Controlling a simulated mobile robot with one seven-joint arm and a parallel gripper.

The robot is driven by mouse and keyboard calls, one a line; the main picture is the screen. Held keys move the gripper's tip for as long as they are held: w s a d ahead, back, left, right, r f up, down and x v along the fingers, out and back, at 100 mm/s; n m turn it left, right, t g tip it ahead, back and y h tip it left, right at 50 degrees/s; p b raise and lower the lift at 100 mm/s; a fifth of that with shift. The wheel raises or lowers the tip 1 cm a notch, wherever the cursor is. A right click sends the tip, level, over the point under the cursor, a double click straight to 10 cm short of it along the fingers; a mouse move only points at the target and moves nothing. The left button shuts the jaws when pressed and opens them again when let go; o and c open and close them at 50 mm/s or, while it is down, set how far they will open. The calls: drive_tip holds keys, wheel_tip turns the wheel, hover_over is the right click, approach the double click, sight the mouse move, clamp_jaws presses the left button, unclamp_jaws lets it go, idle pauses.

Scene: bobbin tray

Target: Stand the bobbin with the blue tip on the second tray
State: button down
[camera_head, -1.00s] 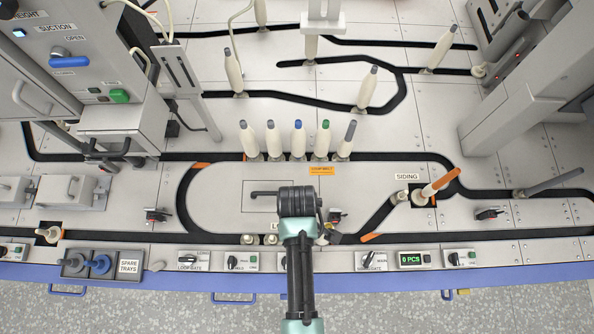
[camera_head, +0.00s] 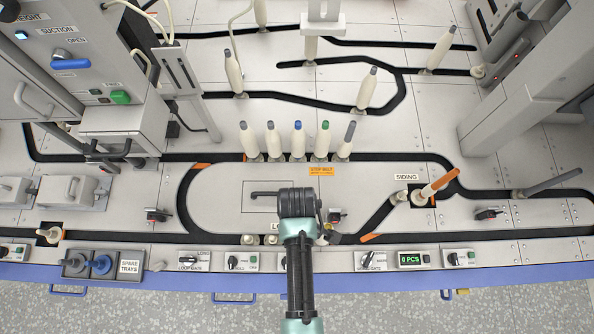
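The bobbin with the blue tip (camera_head: 298,140) stands upright, in the middle of a row of several cream bobbins on the dark track. Its neighbours are a grey-tipped bobbin (camera_head: 272,140) on the left and a green-tipped bobbin (camera_head: 322,140) on the right. Small pale trays show on the front track, one (camera_head: 249,240) and another (camera_head: 271,240) just left of my arm; my arm may hide more. I cannot tell which is the second tray. My gripper (camera_head: 256,194) is in front of the row, over the panel inside the loop, apart from the bobbins. Its fingers look dark and overlap.
More bobbins stand on the rear tracks. A suction cabinet (camera_head: 75,55) rises at the back left and a grey housing (camera_head: 520,105) at the right. Spare trays (camera_head: 101,265) and control knobs line the front edge.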

drive_tip(key=shift+f, duration=0.4)
drive_tip(key=c, duration=0.8)
unclamp_jaws()
drive_tip(key=shift+o, duration=0.2)
drive_tip(key=shift+r, duration=0.1)
wheel_tip(320, 180, up, 11)
drive_tip(key=p, duration=1.1)
drive_tip(key=shift+p, duration=0.35)
